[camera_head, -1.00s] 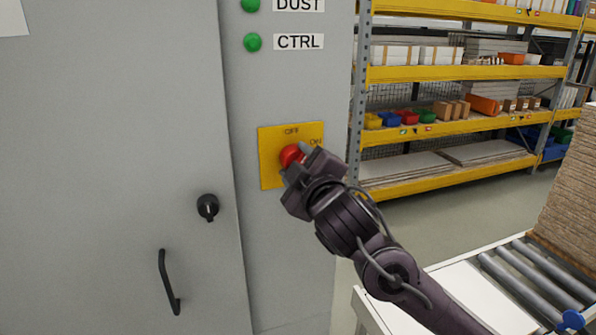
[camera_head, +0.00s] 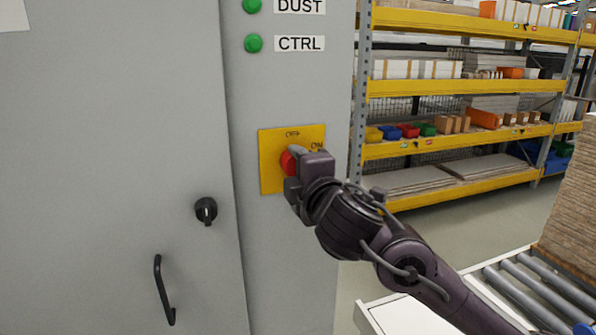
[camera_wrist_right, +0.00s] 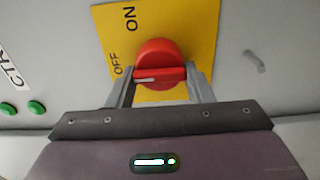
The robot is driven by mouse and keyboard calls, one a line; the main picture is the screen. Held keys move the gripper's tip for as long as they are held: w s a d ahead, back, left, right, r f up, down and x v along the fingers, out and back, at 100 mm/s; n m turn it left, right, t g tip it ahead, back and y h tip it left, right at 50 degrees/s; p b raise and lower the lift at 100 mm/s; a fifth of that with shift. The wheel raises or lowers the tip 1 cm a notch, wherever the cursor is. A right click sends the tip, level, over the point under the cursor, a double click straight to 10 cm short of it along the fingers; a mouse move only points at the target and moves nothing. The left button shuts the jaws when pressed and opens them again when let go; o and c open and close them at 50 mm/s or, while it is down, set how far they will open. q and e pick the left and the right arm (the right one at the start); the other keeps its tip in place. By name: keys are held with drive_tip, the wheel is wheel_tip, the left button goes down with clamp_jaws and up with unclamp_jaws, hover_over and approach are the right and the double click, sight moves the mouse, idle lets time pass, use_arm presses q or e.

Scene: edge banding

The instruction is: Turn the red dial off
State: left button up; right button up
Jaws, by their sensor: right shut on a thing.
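The red dial (camera_head: 287,162) sits on a yellow plate (camera_head: 270,181) on the grey cabinet front. My right gripper (camera_head: 296,169) is shut on the dial and covers much of it in the head view. In the right wrist view, the dial (camera_wrist_right: 157,55) has a raised handle between the two fingers of my right gripper (camera_wrist_right: 163,86). The handle lies level there, and its white mark is at the left end, on the side of the OFF label (camera_wrist_right: 117,64). The ON label (camera_wrist_right: 131,18) is farther up. My left gripper is not in view.
Green buttons (camera_head: 257,43) are above the plate. A black knob (camera_head: 206,210) and a black handle (camera_head: 162,290) are on the cabinet door. A roller conveyor (camera_head: 530,290) and yellow shelving (camera_head: 460,138) stand to the right.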

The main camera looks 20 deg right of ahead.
idle(0.4)
drive_tip(key=o, duration=1)
drive_tip(key=shift+s, duration=0.1)
drive_tip(key=s, duration=0.7)
drive_tip(key=shift+s+d, duration=0.1)
drive_tip(key=shift+s, duration=0.2)
